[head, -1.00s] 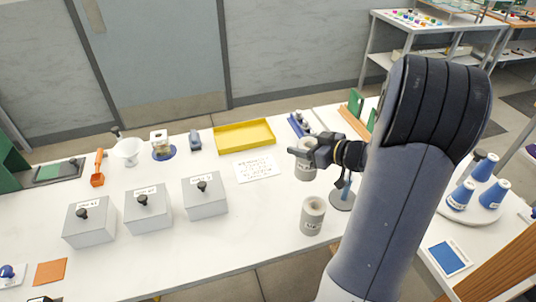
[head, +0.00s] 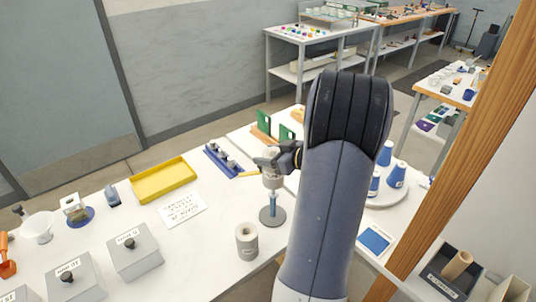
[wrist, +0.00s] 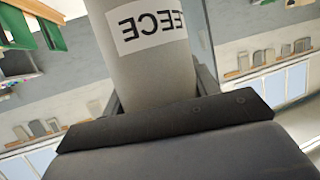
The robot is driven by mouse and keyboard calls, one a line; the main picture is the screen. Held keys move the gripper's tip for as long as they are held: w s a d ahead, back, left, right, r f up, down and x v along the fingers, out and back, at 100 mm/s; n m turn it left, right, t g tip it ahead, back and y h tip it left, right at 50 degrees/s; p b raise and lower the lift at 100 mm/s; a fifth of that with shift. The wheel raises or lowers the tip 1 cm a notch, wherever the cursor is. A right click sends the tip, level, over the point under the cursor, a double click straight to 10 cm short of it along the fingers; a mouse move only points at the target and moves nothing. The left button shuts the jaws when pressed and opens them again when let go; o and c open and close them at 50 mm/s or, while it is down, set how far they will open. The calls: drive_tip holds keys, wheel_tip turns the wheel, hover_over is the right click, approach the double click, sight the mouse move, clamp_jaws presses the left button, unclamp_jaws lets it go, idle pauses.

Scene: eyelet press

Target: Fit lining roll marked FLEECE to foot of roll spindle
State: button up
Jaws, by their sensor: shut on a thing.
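My gripper (head: 268,162) is shut on a grey-white lining roll (head: 272,179) and holds it upright. In the wrist view the roll (wrist: 155,50) fills the upper middle, with a white label reading FLEECE, upside down and partly cut off.
A second roll (head: 247,242) stands on the white table, left of and nearer than the spindle base. A blue rack (head: 222,160), yellow tray (head: 163,179) and written sheet (head: 182,209) lie to the left. Blue cones (head: 396,176) stand on the right.

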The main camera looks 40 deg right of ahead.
sight(269, 180)
drive_tip(key=shift+r, duration=0.1)
drive_tip(key=shift+f+b, duration=1.55)
drive_tip(key=shift+f, duration=1.45)
drive_tip(key=shift+p, duration=0.85)
drive_tip(key=shift+f, duration=0.4)
drive_tip(key=shift+p, duration=0.55)
idle(1.2)
drive_tip(key=shift+f+b, duration=1.25)
drive_tip(key=shift+f, duration=0.65)
